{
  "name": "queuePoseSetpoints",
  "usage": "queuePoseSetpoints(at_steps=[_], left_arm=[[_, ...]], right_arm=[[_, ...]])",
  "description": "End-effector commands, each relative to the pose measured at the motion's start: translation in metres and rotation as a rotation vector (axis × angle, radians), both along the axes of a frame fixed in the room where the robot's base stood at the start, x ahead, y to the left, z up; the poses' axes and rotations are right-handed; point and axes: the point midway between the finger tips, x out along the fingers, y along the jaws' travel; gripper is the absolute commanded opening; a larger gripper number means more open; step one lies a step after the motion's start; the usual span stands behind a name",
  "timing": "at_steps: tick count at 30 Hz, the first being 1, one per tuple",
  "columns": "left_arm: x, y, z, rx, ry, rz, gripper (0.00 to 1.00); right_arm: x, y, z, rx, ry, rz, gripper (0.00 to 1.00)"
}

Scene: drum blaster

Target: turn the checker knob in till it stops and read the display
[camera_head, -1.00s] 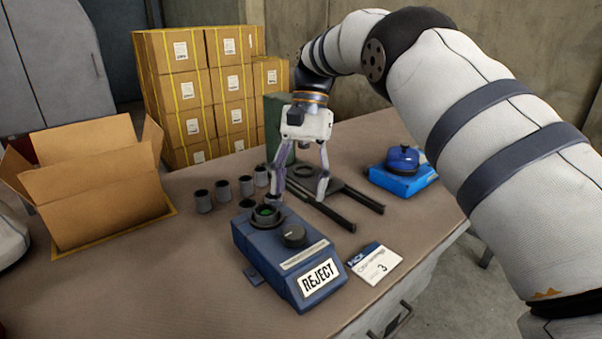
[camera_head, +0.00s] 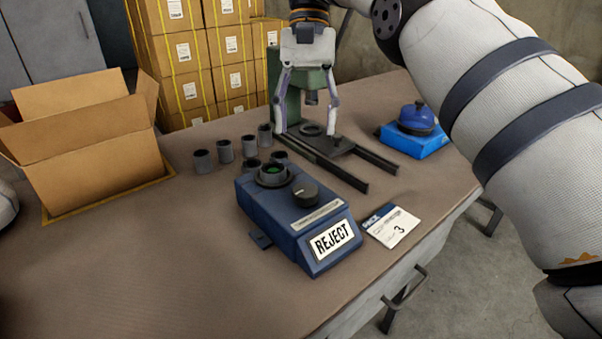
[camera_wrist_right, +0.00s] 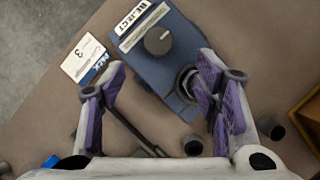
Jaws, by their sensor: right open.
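The blue checker (camera_head: 295,220) stands on the table with a sign reading REJECT (camera_head: 332,240) on its front face. Its round dark knob (camera_head: 305,193) is on top, behind the sign. Behind the knob is a round socket (camera_head: 272,174) with something green inside. My right gripper (camera_head: 307,135) is open and empty, behind the checker and above the black rail fixture. In the right wrist view the checker (camera_wrist_right: 165,70) and its knob (camera_wrist_right: 158,41) lie beyond the spread fingers (camera_wrist_right: 165,105), which touch neither. My left gripper is not in view.
Several grey cups (camera_head: 224,151) stand behind and left of the checker. A card marked 3 (camera_head: 390,225) lies to its right. A blue box with a domed blue top (camera_head: 415,130) is at the right. An open cardboard box (camera_head: 95,150) stands at the left. The front table is clear.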

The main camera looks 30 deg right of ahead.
Motion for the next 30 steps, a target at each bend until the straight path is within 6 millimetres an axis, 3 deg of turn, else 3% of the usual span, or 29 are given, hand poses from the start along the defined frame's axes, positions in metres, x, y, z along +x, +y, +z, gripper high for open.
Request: queuePoseSetpoints(at_steps=[5,16,27,30], left_arm=[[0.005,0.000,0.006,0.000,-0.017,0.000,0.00],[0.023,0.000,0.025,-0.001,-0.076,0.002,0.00],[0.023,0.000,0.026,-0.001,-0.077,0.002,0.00],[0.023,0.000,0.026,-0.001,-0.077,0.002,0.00]], right_arm=[[-0.010,0.004,-0.013,0.002,-0.007,-0.018,0.57],[-0.032,0.023,-0.086,0.001,-0.012,-0.016,0.57],[-0.034,0.025,-0.098,0.001,-0.010,-0.017,0.57],[-0.034,0.025,-0.098,0.001,-0.010,-0.017,0.34]])
